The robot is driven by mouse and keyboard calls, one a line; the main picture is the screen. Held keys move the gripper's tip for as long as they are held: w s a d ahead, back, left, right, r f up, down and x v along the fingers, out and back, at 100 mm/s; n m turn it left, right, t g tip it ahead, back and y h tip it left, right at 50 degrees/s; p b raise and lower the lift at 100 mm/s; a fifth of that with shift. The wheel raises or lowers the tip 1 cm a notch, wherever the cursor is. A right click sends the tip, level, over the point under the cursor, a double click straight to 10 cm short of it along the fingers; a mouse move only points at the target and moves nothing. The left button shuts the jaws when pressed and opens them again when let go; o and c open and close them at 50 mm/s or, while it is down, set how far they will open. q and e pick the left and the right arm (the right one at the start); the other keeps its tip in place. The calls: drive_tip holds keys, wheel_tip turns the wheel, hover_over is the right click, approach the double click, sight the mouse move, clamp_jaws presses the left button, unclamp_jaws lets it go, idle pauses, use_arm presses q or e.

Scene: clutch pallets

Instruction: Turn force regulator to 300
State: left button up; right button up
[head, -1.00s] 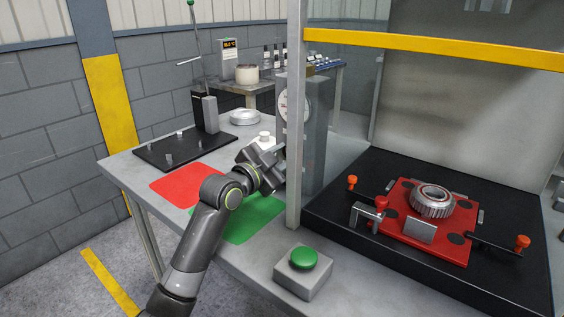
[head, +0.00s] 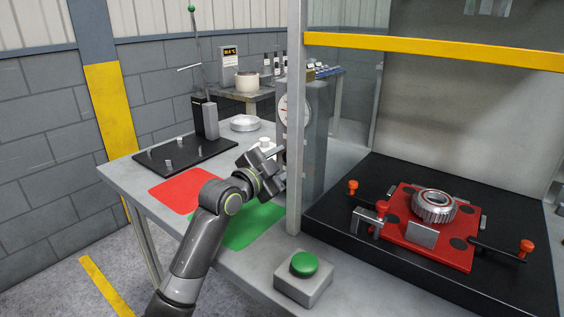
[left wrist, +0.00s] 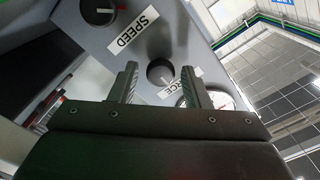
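The force regulator is a dark round knob (left wrist: 160,72) with a label, partly covered, that reads "…RCE", in the left wrist view. It sits on a grey panel (left wrist: 190,45), and its setting cannot be read. My left gripper (left wrist: 158,68) is open, with its two fingers on either side of the knob in the picture. Whether they touch it is not clear. In the head view my left gripper (head: 267,168) is at the left side of the grey press column (head: 317,130). The knob cannot be made out there. My right gripper is not in view.
A second knob (left wrist: 97,10), by the SPEED label, sits farther along the panel. A gauge (head: 293,110) is on the column. A grey post (head: 296,120) stands close right of my gripper. A green button box (head: 303,285) and red fixture plate (head: 410,228) lie nearer right.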

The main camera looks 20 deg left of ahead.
use_arm(q)
drive_tip(key=shift+o, duration=0.4)
drive_tip(key=v, duration=1.7)
drive_tip(key=shift+s+p, duration=0.2)
drive_tip(key=shift+p, duration=0.15)
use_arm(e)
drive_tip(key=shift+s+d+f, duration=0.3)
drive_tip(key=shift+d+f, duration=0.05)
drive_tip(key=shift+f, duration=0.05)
use_arm(q)
drive_tip(key=shift+a, duration=0.1)
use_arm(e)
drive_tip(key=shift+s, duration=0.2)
